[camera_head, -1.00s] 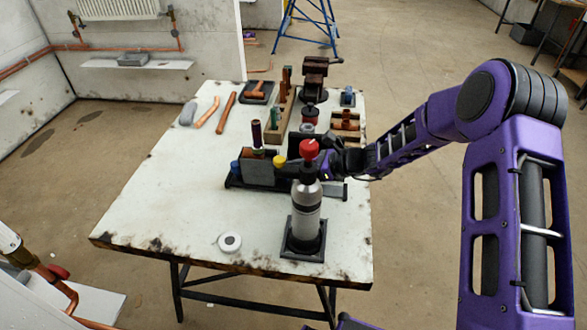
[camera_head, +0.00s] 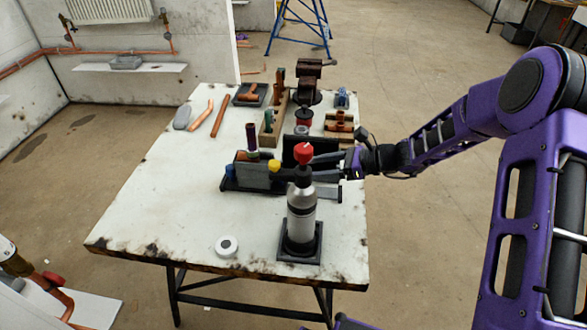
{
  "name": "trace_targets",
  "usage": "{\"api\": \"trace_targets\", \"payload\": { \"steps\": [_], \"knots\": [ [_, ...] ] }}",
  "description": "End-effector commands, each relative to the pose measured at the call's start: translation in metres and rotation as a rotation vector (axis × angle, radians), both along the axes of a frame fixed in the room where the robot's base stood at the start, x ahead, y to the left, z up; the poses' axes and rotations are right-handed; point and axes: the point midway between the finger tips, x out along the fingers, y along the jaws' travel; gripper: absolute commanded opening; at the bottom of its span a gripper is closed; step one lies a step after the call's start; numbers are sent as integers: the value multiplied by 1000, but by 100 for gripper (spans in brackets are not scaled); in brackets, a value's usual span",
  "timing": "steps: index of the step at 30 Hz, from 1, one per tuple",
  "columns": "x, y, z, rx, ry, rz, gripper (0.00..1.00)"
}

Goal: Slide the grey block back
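The grey block (camera_head: 253,176) sits on a low black rail (camera_head: 229,186) in the middle of the workbench, between a blue knob (camera_head: 230,171) at its left and a yellow knob (camera_head: 274,166) at its right. My gripper (camera_head: 314,168) reaches in from the right, its two fingers apart and pointing left toward the block. A gap lies between the fingertips and the block, with nothing seen between the fingers. The bottle's red cap and neck partly hide the fingertips.
A silver bottle with a red cap (camera_head: 301,215) stands on a black base in front of my gripper. A white tape roll (camera_head: 227,246) lies front left. Behind are a vice (camera_head: 308,83), a wooden tool rack (camera_head: 270,131) and copper pipes.

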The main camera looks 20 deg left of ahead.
Motion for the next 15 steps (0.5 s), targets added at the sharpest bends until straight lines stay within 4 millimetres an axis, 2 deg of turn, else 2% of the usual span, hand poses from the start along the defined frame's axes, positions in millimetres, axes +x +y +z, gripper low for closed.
{"api": "trace_targets", "payload": {
  "steps": [1,6,10,15],
  "knots": [
    [3,-13,6,-1,-3,-4,66],
    [7,-48,20,-2,-3,-5,66],
    [8,-66,27,-1,-2,-5,66],
    [9,-77,32,-1,-1,-3,66]
  ]
}}
